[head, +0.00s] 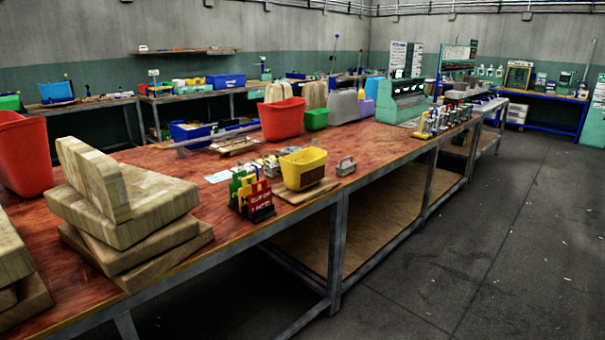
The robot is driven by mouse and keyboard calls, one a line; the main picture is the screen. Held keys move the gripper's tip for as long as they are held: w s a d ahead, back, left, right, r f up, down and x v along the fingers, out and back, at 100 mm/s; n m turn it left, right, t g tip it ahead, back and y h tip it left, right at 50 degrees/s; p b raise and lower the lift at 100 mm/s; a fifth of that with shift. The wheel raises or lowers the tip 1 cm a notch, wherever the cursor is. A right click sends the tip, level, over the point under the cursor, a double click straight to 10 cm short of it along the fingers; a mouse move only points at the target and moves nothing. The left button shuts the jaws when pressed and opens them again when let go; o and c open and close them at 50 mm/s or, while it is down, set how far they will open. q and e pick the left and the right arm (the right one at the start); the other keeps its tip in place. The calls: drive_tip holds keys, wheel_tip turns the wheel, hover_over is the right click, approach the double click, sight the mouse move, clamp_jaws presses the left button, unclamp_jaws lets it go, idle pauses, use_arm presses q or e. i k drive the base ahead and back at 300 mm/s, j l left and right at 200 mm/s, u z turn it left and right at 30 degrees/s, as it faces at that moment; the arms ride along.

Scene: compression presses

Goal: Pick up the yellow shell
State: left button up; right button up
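A yellow open-topped tub (304,169) stands upright on a thin wooden board (318,190) near the front edge of the long red-brown workbench. It is the largest yellow thing in view and the likeliest yellow shell, but I cannot tell for certain. A rack of green, yellow, red and black pieces (250,194) stands just left of it. A small grey metal piece with a handle (346,166) lies to its right. Neither of my grippers is in view.
Stacked wooden blocks (135,205) fill the bench's near left. Red bins stand at the left (22,152) and behind the tub (283,119). Small metal parts (270,165) lie just behind the tub. The grey floor (450,250) right of the bench is mostly clear.

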sight(299, 175)
drive_tip(key=i+z, duration=0.2)
drive_tip(key=z, duration=0.25)
drive_tip(key=i+z, duration=0.2)
drive_tip(key=z, duration=0.3)
drive_tip(key=i+j+z, duration=0.35)
drive_tip(key=i+j, duration=0.25)
drive_tip(key=i, duration=0.15)
